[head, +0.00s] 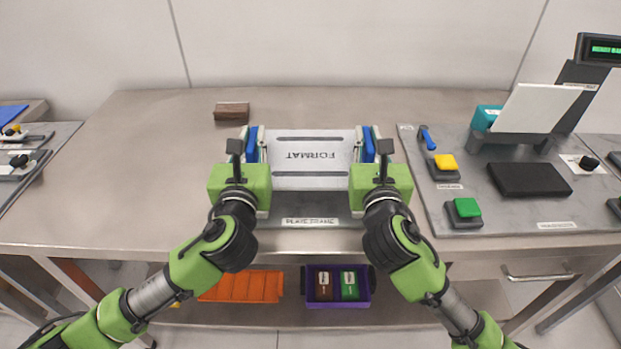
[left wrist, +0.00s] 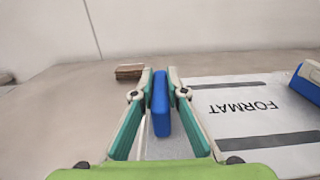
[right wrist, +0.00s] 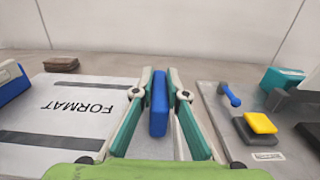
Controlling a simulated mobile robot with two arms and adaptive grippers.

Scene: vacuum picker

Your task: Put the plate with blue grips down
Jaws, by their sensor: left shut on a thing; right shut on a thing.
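The plate (head: 309,178) is a light metal sheet with two dark slots and the word FORMAT, upside down in the head view. It has a blue grip at each side. My left gripper (head: 252,142) is shut on the left blue grip (left wrist: 160,105). My right gripper (head: 372,142) is shut on the right blue grip (right wrist: 159,104). The plate looks level between the two grippers. A grey plate frame (head: 309,208) with a PLATE FRAME label shows at its near side. The plate covers the rest of the frame, and I cannot tell whether they touch.
A brown block (head: 232,112) lies on the table (head: 150,165) behind and left of the plate. On the right, a grey panel (head: 500,212) carries yellow and green buttons, a blue-handled tool and a black pad. The table's left part is clear. An orange tray (head: 243,287) and a purple crate (head: 321,300) sit below.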

